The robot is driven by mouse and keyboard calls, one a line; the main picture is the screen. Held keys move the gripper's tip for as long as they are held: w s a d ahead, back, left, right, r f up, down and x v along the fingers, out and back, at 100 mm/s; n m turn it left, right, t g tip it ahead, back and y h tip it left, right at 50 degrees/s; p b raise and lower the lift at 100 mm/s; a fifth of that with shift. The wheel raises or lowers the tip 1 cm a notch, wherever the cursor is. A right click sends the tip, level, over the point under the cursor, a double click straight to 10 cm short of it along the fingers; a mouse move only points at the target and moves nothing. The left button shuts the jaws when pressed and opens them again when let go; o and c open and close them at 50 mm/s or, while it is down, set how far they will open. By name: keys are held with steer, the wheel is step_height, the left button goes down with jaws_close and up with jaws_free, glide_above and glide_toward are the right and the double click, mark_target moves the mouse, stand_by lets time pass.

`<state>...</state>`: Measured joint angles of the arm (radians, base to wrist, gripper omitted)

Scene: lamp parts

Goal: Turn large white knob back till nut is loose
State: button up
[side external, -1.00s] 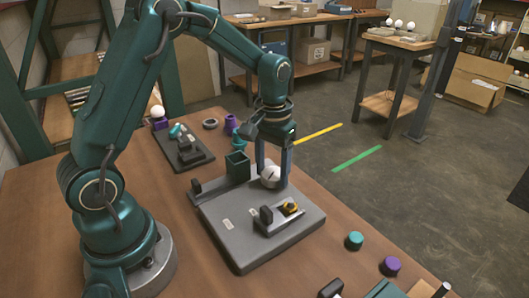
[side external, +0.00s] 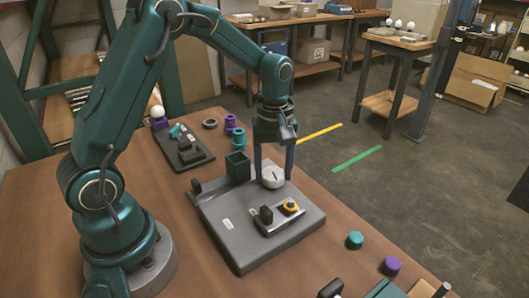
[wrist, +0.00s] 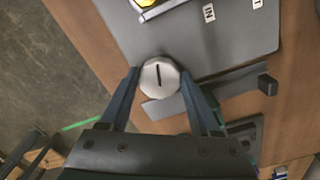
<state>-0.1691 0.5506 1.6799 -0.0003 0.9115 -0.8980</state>
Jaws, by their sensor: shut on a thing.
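The large white knob (side external: 272,180) stands on the grey board (side external: 228,236), near its far edge. It also shows in the wrist view (wrist: 160,84), round and faceted with a dark line across its top. My gripper (side external: 273,174) points down over it and is shut on it, one finger on each side; the wrist view shows the fingertips (wrist: 160,76) at its rim. A yellow nut-like part (side external: 290,206) sits in a grey holder in front of the knob. Whether it is loose cannot be seen.
A dark green square bin (side external: 238,166) stands on the board left of the knob. A black block (side external: 266,214) stands beside the yellow part. Teal (side external: 355,240) and purple (side external: 391,265) caps lie to the right on the table. A darker tray (side external: 183,150) lies behind.

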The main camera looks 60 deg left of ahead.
mark_target(274, 174)
steer(key=shift+r+n, duration=0.1)
steer(key=shift+n, duration=0.2)
steer(key=o, duration=1.4)
steer(key=shift+r, duration=2.55)
